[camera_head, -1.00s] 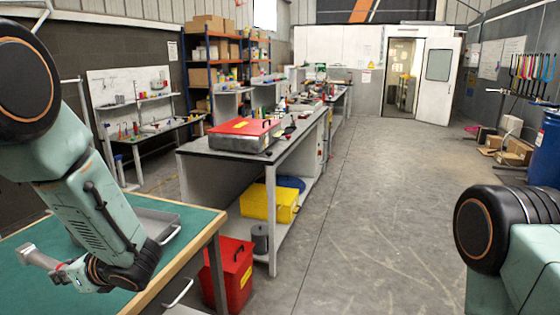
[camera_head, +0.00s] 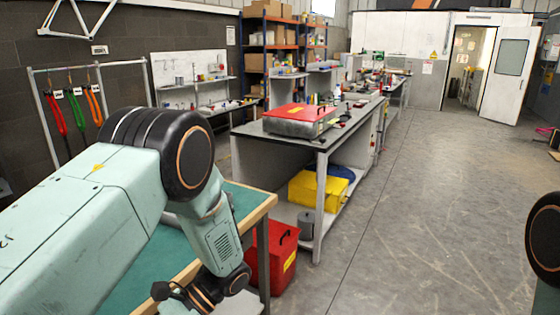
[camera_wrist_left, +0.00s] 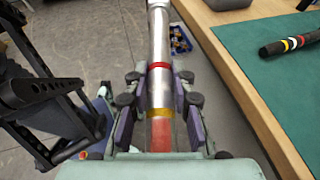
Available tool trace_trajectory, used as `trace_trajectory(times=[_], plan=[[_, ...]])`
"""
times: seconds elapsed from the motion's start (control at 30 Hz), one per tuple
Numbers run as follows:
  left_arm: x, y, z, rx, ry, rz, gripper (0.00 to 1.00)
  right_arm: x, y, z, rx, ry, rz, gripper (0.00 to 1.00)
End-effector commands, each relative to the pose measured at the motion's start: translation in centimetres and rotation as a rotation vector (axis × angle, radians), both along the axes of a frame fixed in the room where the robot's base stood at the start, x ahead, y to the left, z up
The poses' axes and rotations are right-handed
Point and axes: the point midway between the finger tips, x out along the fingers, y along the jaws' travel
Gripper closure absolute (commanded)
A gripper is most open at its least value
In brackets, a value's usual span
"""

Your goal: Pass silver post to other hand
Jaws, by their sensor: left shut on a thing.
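The silver post (camera_wrist_left: 158,45) is a long metal tube with a red band and a yellow band. In the left wrist view it runs away from the camera between the two pads of my left gripper (camera_wrist_left: 158,98), which is shut on it. The post is off the green bench top, beyond its wooden edge. In the head view my left gripper (camera_head: 180,294) is low in the picture in front of the bench, and I cannot make out the post there. Part of my right arm shows at the right edge; its gripper is out of view.
The green bench (camera_wrist_left: 284,92) is close by the post, with a banded black rod (camera_wrist_left: 290,43) on it. A blue bin (camera_wrist_left: 180,38) sits low beyond the post. A red bin (camera_head: 272,262) stands by the bench. The floor at right (camera_head: 420,230) is clear.

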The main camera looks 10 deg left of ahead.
Motion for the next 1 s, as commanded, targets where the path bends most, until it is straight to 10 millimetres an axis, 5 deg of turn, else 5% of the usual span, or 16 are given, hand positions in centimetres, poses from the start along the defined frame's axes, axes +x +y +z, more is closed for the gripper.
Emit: trace_trajectory(times=[0.2,0.47,0.73,1.0], plan=[[-1.5,-5.3,-1.3,-0.001,0.002,0.408,1.0,0.0,0.0,-0.9,0.0,0.0,0.0,0.58],[-0.8,-11.3,-1.4,-0.002,0.004,0.951,1.0,0.0,0.0,-2.0,0.0,0.0,0.0,0.58],[2.8,-15.9,-0.9,-0.002,0.01,1.608,1.0,0.0,0.0,-3.7,0.0,0.0,0.0,0.58],[7.3,-16.6,-1.0,0.001,0.019,2.192,1.0,0.0,0.0,-5.7,0.0,0.0,0.0,0.58]])
